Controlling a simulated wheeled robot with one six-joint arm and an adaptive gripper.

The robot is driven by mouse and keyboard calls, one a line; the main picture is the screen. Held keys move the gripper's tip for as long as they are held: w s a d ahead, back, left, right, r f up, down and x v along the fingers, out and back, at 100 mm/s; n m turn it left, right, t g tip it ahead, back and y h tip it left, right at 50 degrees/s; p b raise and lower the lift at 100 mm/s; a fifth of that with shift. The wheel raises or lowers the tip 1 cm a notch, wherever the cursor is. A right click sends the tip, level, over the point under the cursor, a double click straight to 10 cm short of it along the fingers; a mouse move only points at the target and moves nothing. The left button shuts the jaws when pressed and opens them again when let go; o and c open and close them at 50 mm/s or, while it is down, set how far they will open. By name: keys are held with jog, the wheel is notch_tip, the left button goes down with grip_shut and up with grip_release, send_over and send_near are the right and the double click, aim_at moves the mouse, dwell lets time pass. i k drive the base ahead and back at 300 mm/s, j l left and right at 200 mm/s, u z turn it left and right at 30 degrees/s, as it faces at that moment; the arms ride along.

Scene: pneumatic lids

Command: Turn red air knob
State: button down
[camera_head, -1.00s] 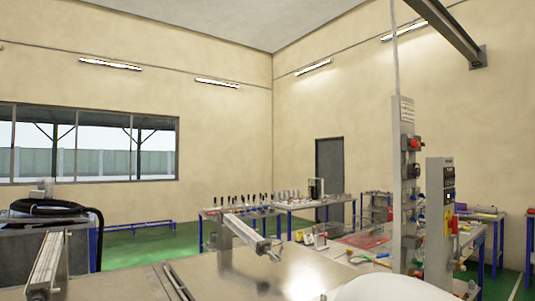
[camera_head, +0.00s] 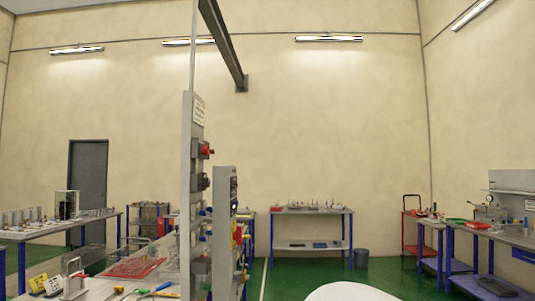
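A tall grey panel post (camera_head: 187,190) stands left of centre, seen nearly edge-on, with several fittings on its right side. A red knob (camera_head: 206,150) sticks out near its upper part; I take it for the red air knob, but its exact form is too small to tell. Dark and blue fittings show below it. A shorter grey control box (camera_head: 224,228) stands just right of the post, with its front turned away to the right. My gripper is not in view.
A workbench with a red mat (camera_head: 134,267) and tools lies left of the post. Benches line the right side. Green floor (camera_head: 295,280) is open right of the control box.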

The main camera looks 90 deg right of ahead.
aim_at(205, 149)
jog(key=z, duration=1.95)
